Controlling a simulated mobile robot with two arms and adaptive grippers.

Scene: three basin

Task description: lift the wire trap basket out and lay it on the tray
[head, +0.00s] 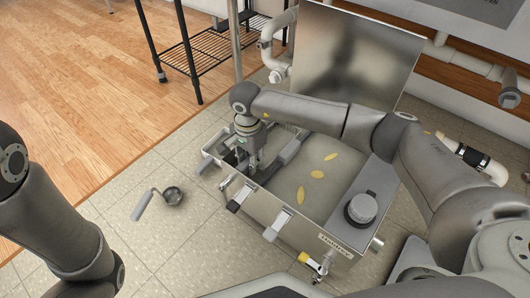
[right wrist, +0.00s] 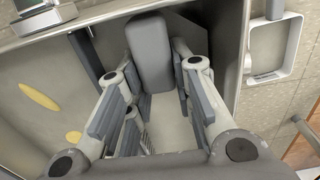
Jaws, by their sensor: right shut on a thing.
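My right gripper (head: 247,172) reaches down into the left end of an open metal tank (head: 290,222). In the right wrist view its fingers (right wrist: 155,88) stand on both sides of a grey rounded block (right wrist: 150,42), which looks like the basket's grip. A small striped patch shows low between the fingers, but the wire basket's body is mostly hidden by gripper and tank wall. I cannot tell whether it is raised. No tray is clearly visible. My left arm enters at the left; its gripper is out of view.
The tank holds cloudy liquid with yellow floating pieces (head: 317,174). Its lid (head: 345,55) stands open behind. A black wire rack (head: 195,45) stands behind. Tiles left of the tank are mostly clear.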

